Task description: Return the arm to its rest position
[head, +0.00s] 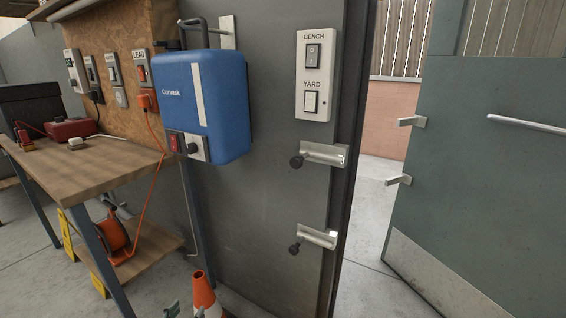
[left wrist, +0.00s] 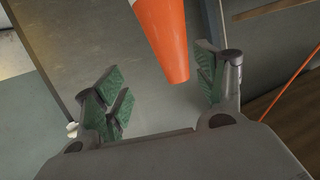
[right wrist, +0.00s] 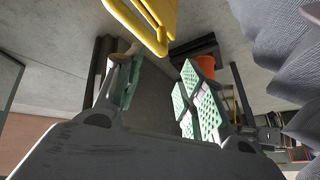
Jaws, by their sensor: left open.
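My left gripper (left wrist: 160,88) is open, its green-padded fingers spread with nothing between them. An orange cone (left wrist: 166,40) shows just beyond the fingertips in the left wrist view. In the head view only the tips of my left gripper (head: 186,311) show at the bottom edge, beside the orange and white cone (head: 204,294). My right gripper (right wrist: 160,88) shows in the right wrist view with its pads apart and nothing held; it is not seen in the head view.
A blue Corvask box (head: 203,100) hangs on the grey wall. A switch plate (head: 314,104) and two bolts (head: 322,154) sit right of it. A wooden bench (head: 85,168) stands left, with an orange reel (head: 112,236) below. A yellow object (right wrist: 150,20) is near my right gripper.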

